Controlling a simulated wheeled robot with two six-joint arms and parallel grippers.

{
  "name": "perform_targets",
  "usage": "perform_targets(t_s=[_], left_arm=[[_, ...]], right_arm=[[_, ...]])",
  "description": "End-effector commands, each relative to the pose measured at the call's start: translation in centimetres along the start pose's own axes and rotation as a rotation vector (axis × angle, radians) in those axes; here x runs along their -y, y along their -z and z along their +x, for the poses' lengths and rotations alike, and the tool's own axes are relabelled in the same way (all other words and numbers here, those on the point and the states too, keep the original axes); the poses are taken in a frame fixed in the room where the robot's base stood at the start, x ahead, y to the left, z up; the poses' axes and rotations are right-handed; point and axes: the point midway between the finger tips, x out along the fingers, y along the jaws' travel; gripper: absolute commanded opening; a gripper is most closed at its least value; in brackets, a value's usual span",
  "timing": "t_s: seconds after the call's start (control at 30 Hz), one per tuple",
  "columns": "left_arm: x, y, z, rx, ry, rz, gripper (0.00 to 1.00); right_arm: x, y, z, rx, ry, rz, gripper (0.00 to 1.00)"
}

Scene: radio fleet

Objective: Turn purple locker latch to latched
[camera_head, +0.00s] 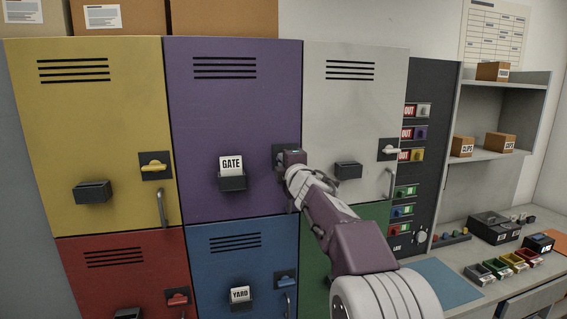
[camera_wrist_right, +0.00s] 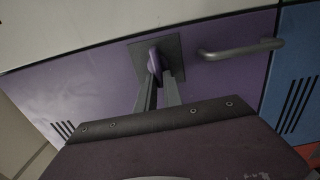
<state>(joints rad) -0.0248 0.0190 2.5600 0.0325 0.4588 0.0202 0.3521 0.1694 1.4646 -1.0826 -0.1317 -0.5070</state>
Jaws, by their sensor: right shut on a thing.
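The purple locker (camera_head: 232,110) is in the upper middle of the head view, with its door closed. Its latch is mostly hidden behind my right gripper (camera_head: 284,160) in that view. The right wrist view shows the purple latch (camera_wrist_right: 154,61) on its dark square plate (camera_wrist_right: 173,52). The two fingers of my right gripper (camera_wrist_right: 160,85) are closed on the latch, one on each side. I cannot tell the latch's exact angle from here. The purple locker's grey bar handle (camera_wrist_right: 238,48) is beside the latch plate. My left gripper is not in view.
Yellow (camera_head: 90,120), white (camera_head: 340,110), red (camera_head: 120,275) and blue (camera_head: 225,260) lockers surround the purple one. A GATE card stands in the purple locker's black holder (camera_head: 232,183). A worktop (camera_head: 440,262) with small bins is at right.

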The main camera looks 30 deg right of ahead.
Motion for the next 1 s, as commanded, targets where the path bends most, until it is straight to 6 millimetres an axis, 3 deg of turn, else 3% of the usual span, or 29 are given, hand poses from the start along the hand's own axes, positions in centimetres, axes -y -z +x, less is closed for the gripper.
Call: perform_targets(t_s=[0.2,0.23,0.3,0.67,1.0], left_arm=[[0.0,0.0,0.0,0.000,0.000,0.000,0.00],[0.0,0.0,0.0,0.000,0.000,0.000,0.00],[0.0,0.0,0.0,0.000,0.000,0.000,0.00],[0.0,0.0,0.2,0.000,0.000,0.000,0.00],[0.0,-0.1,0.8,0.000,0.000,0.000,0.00]], right_arm=[[-0.2,-0.1,0.0,0.001,-0.004,-0.003,0.00],[-0.2,-0.1,0.0,0.001,-0.004,-0.003,0.17],[-0.2,-0.1,0.0,0.001,-0.004,-0.003,0.33],[-0.1,0.0,-0.7,0.001,-0.003,-0.001,0.33],[-0.2,-0.1,-7.6,0.002,-0.004,-0.001,0.33]])
